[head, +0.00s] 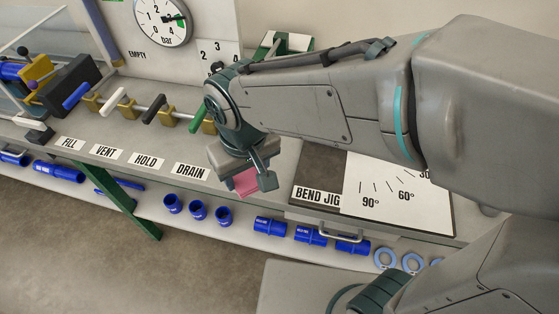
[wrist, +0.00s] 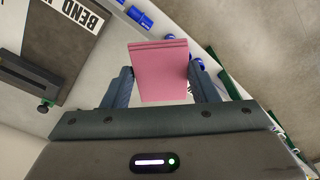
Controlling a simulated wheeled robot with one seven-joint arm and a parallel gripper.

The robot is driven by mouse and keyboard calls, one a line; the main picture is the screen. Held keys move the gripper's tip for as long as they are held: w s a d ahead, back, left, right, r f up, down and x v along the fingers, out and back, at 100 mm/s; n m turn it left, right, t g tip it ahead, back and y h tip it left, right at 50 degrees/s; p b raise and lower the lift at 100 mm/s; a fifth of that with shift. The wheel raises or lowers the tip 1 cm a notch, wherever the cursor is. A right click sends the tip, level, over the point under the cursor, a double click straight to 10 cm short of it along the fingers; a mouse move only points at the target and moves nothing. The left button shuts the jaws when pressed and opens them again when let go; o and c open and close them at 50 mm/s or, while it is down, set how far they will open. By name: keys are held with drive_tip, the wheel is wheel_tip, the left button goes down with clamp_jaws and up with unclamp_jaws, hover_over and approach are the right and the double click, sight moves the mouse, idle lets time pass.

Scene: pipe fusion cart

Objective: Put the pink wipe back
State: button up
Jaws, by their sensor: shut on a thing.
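My gripper (wrist: 160,85) is shut on the pink wipe (wrist: 160,68), which sits between its two fingers in the wrist view. The wipe looks like a flat pink folded block with a few lines along its far edge. In the head view my gripper (head: 252,180) points down over the front of the bench, between the DRAIN label and the BEND JIG. Part of the pink wipe (head: 246,184) shows there behind a finger. I cannot tell its exact height above the bench.
The bench carries FILL, VENT, HOLD and DRAIN labels (head: 190,172) below a valve row. The BEND JIG board (head: 318,185) lies to the right. Blue fittings (head: 197,208) and light-blue rings (head: 412,262) sit on a lower shelf. A gauge (head: 161,20) is at the back.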

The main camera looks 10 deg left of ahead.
drive_tip(key=w+d+f, duration=0.1)
drive_tip(key=w+f, duration=0.1)
drive_tip(key=w, duration=0.1)
drive_tip(key=w+d+f+p, duration=0.1)
drive_tip(key=w+f, duration=0.1)
drive_tip(key=w, duration=0.1)
drive_tip(key=w+d+f, duration=0.2)
drive_tip(key=w, duration=0.2)
drive_tip(key=shift+f, duration=0.25)
drive_tip(key=shift+w+d+f, duration=0.1)
drive_tip(key=shift+w+f, duration=0.05)
drive_tip(key=shift+w, duration=0.05)
wheel_tip(320, 180, down, 4)
drive_tip(key=shift+r+p, duration=0.1)
drive_tip(key=shift+p, duration=0.25)
drive_tip(key=shift+f+b, duration=0.55)
drive_tip(key=shift+f, duration=0.05)
drive_tip(key=o, duration=0.9)
drive_tip(key=shift+r, duration=0.15)
drive_tip(key=shift+o, duration=0.2)
drive_tip(key=shift+r, duration=0.1)
